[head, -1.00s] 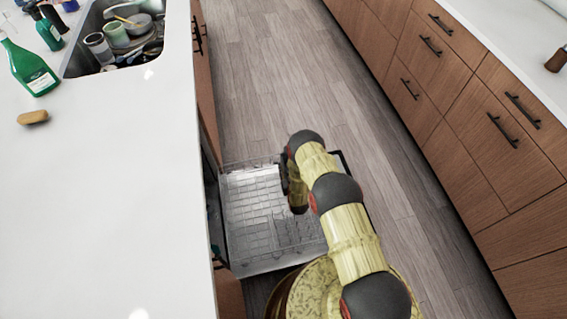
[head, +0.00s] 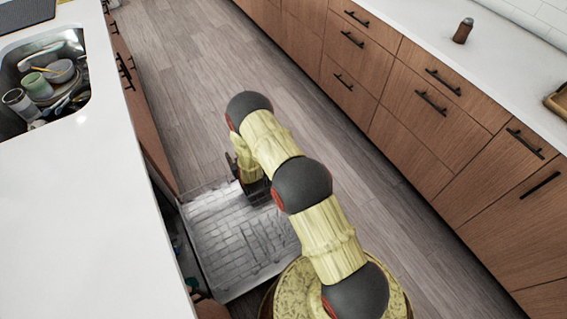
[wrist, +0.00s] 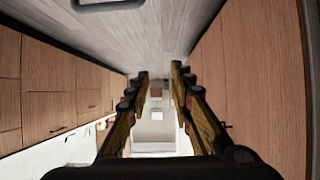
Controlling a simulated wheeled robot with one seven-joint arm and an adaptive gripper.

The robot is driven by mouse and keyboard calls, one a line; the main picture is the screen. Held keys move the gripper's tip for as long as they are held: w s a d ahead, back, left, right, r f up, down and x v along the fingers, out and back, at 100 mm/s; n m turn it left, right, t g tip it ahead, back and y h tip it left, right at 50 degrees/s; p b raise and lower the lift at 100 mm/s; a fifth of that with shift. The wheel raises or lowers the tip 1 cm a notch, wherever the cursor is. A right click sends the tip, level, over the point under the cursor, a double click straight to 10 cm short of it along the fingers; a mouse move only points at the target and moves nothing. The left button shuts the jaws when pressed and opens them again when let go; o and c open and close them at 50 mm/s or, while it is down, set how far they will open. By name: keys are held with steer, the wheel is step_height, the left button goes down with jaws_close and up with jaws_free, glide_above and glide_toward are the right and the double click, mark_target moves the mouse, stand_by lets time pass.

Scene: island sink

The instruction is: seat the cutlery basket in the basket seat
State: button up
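I cannot make out the cutlery basket or the basket seat in either view. The pulled-out dishwasher rack (head: 225,240), a pale wire grid, lies low beside the island. My gripper (head: 247,178) is above the rack's far edge in the head view, partly hidden behind my own arm. In the wrist view my gripper (wrist: 159,77) shows two fingers apart with a clear gap and nothing held between them. My arm hides part of the rack's right side.
The white island counter (head: 85,190) runs along the left, with a sink (head: 12,115) holding dishes (head: 50,85). Wooden drawers (head: 430,110) line the right, under a counter with a brown shaker (head: 463,31). The wood floor (head: 190,60) between is clear.

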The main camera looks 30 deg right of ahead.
step_height(320, 180, up, 12)
steer(key=w, duration=0.3)
steer(key=s+r+g, duration=0.1)
steer(key=s+r, duration=0.3)
steer(key=r, duration=0.5)
steer(key=s+r+g, duration=0.1)
steer(key=s+r, duration=0.2)
steer(key=r, duration=0.6)
steer(key=s+r+g, duration=0.1)
steer(key=s+r, duration=0.3)
steer(key=r, duration=0.6)
steer(key=s+r+g, duration=0.1)
steer(key=s+r, duration=0.4)
steer(key=s, duration=0.3)
steer(key=s+r+g, duration=0.1)
steer(key=s+r, duration=0.5)
steer(key=s, duration=0.3)
steer(key=s+r+g, duration=0.1)
steer(key=s+r, duration=0.1)
steer(key=s, duration=1.9)
steer(key=shift+d+r, duration=0.15)
steer(key=shift+r, duration=0.15)
steer(key=shift+s, duration=0.1)
